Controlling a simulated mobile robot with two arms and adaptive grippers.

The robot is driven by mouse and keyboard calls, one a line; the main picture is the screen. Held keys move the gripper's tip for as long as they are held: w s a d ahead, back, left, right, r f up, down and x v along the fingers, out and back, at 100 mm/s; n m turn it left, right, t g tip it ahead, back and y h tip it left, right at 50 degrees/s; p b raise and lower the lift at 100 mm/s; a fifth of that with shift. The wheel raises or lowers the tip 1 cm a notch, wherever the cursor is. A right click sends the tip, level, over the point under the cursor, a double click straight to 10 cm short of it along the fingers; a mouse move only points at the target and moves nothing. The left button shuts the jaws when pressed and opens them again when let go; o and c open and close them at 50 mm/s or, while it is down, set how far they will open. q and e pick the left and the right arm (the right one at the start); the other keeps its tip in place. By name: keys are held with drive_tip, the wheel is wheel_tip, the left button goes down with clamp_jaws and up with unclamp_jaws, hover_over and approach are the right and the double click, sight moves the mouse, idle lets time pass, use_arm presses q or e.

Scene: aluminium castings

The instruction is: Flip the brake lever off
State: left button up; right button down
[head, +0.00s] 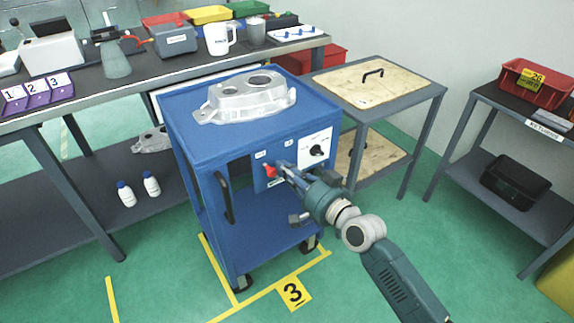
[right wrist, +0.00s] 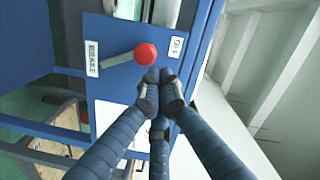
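The brake lever has a red ball knob (right wrist: 146,53) on a metal arm (right wrist: 118,60), mounted on the blue cart's front panel (right wrist: 112,90). In the head view the red knob (head: 269,171) shows at the left of the panel. White labels (right wrist: 92,58) and (right wrist: 177,47) flank the lever in the right wrist view; their text is turned sideways. My right gripper (right wrist: 160,78) has its fingers drawn together with nothing seen between them. Its tips are close beside the knob; I cannot tell whether they touch it. In the head view the right gripper (head: 283,170) reaches the panel from the right. My left gripper is out of view.
A metal casting (head: 248,97) lies on top of the blue cart (head: 190,130). A side table (head: 430,88) stands behind to the right, a long workbench (head: 120,88) to the left. Green floor is clear in front.

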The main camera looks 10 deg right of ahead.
drive_tip(key=shift+s, duration=0.1)
idle(0.4)
drive_tip(key=v, duration=1.1)
drive_tip(key=shift+s+d, duration=0.15)
drive_tip(key=shift+s, duration=0.2)
